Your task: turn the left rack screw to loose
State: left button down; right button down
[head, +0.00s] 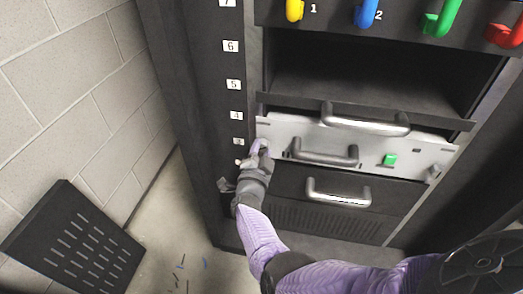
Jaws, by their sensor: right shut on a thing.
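A right rack screw (433,174) shows at the panel's other end. My left gripper is not in view.
Above is an open bay (370,80) under a row of coloured hooks, with a yellow one (294,10) at left. Below is a dark drawer with a handle (338,193). A black slotted plate (75,245) leans by the block wall. Numbered labels (231,46) run down the rack's left post.

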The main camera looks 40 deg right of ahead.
jog(key=shift+c, duration=1.3)
grip_release()
jog(key=shift+s+a+r+p, duration=0.1)
jog(key=shift+s+a+p, duration=0.1)
jog(key=shift+a+p, duration=0.15)
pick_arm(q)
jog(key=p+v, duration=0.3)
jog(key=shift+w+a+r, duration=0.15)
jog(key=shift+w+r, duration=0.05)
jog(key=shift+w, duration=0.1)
pick_arm(e)
jog(key=v, duration=0.9)
jog(key=shift+s, duration=0.1)
